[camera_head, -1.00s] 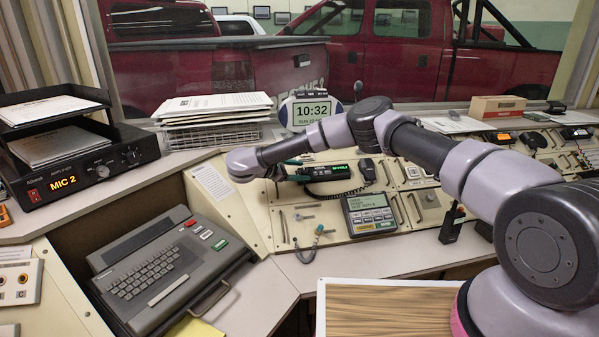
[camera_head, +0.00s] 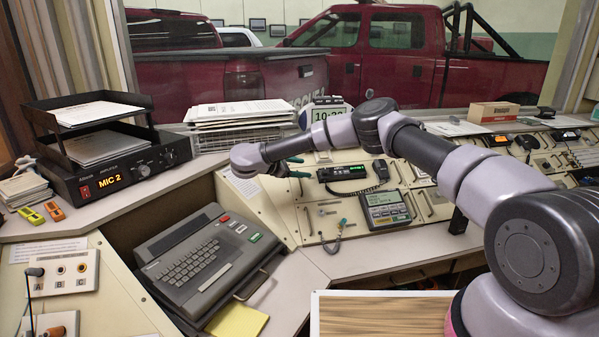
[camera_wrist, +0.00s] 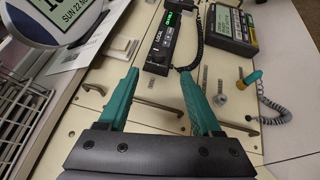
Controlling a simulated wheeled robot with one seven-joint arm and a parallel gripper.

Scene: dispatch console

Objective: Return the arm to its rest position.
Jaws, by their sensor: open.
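My gripper (camera_wrist: 157,98) is open in the wrist view, its two teal fingers spread with nothing between them. It is above the cream console panel (camera_wrist: 75,136), and a dark radio unit (camera_wrist: 163,42) with a green display lies beyond the fingertips. In the head view my arm (camera_head: 425,146) stretches from the lower right across to the left over the console. The fingers (camera_head: 297,168) show only partly there, behind the wrist, near the radio unit (camera_head: 341,172). I cannot tell the gap to the panel.
A grey keypad device (camera_head: 384,209) sits right of the gripper. A clock (camera_head: 327,112) and a wire basket of papers (camera_head: 240,138) stand behind the arm. A keyboard terminal (camera_head: 207,258) and an amplifier (camera_head: 120,172) are at left. A wood-topped board (camera_head: 380,315) lies in front.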

